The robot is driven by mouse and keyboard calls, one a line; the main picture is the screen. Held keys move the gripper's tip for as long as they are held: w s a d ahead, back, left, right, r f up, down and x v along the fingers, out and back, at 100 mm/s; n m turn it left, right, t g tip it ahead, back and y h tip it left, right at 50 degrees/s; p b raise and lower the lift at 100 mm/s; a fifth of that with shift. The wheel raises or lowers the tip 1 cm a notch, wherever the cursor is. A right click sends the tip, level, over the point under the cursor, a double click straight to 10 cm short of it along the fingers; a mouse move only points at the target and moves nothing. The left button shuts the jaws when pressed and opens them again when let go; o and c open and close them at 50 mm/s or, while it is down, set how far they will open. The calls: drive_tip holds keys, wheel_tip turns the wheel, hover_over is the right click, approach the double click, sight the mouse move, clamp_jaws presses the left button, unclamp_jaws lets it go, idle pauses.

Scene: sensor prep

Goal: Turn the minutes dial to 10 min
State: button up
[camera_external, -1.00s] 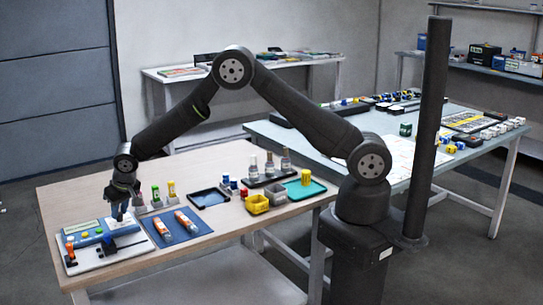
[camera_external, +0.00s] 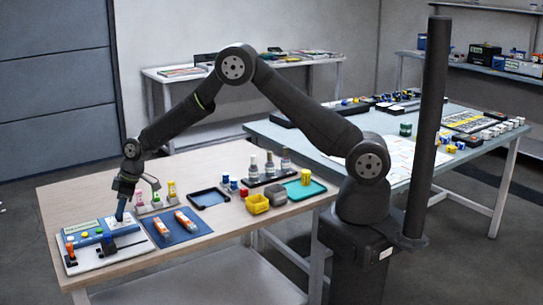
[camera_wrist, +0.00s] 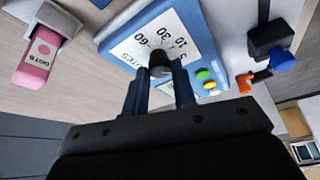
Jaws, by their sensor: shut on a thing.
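The minutes dial is a dark round knob (camera_wrist: 158,58) on a white scale plate (camera_wrist: 140,45) in the wrist view. Which mark the knob points to cannot be told. In the external view my gripper (camera_external: 121,215) reaches down, tilted, to the blue control box (camera_external: 88,240) on the white board at the table's left end. The knob is hidden there by the fingers.
Green and yellow buttons (camera_wrist: 205,78) sit beside the dial. An orange lever (camera_wrist: 246,82) and a black block with a blue knob (camera_wrist: 272,45) are to the right. A pink bottle (camera_wrist: 38,58) stands at left. A blue mat (camera_external: 178,228) adjoins the white board.

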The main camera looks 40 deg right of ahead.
drive_tip(key=n, duration=0.1)
drive_tip(key=n+g, duration=0.1)
drive_tip(key=n, duration=0.2)
drive_tip(key=shift+w+n+g, duration=0.25)
drive_tip(key=shift+n+g, duration=0.05)
drive_tip(key=shift+g, duration=0.1)
drive_tip(key=shift+w+n+g, duration=0.15)
drive_tip(key=shift+n+g, duration=0.55)
drive_tip(key=shift+n, duration=1.1)
drive_tip(key=o, duration=1)
drive_tip(key=v, duration=1.7)
drive_tip(key=shift+w+r, duration=0.1)
drive_tip(key=shift+r, duration=0.15)
